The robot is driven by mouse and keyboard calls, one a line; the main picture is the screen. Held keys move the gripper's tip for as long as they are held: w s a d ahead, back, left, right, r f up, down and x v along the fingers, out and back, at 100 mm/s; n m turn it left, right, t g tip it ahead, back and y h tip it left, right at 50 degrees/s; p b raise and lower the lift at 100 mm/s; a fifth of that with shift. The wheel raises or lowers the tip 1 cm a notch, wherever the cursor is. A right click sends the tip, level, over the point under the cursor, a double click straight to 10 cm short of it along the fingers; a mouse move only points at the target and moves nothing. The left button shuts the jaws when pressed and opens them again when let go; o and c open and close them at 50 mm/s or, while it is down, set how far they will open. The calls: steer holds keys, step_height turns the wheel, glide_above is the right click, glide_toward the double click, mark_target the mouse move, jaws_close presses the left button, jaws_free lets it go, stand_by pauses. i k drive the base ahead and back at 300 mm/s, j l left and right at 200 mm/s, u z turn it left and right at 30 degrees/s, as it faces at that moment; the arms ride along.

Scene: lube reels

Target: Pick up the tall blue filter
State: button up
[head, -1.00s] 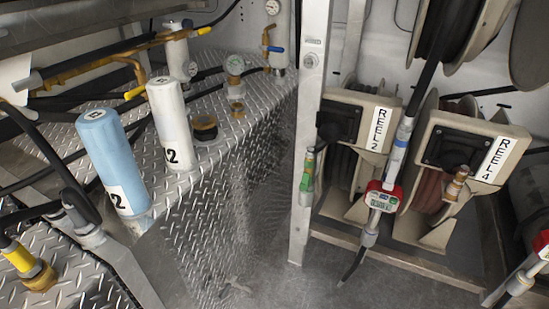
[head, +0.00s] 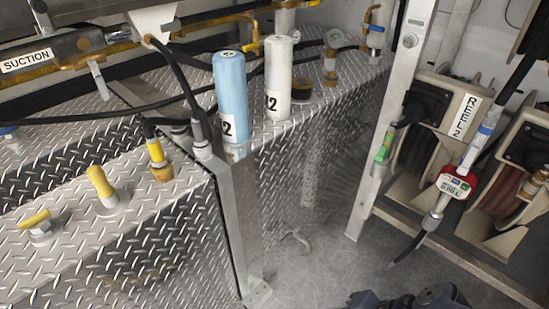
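The tall blue filter (head: 231,100) stands upright on the diamond-plate ledge in the middle of the head view. It is a light blue cylinder with a black-on-white number label low on its side. A similar white filter (head: 278,80) stands just to its right, a small gap apart. Dark parts of my own arm show at the bottom edge, right of the middle. My gripper's fingers are not in view, and nothing touches the blue filter.
A black hose (head: 182,85) and fittings stand close left of the blue filter. Yellow-handled valves (head: 102,186) sit on the left plate. A metal post (head: 398,115), reels and a red-cased meter (head: 455,184) are at right. The grey floor (head: 325,262) ahead is mostly clear.

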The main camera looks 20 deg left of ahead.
mark_target(229, 66)
steer(key=u, duration=1.3)
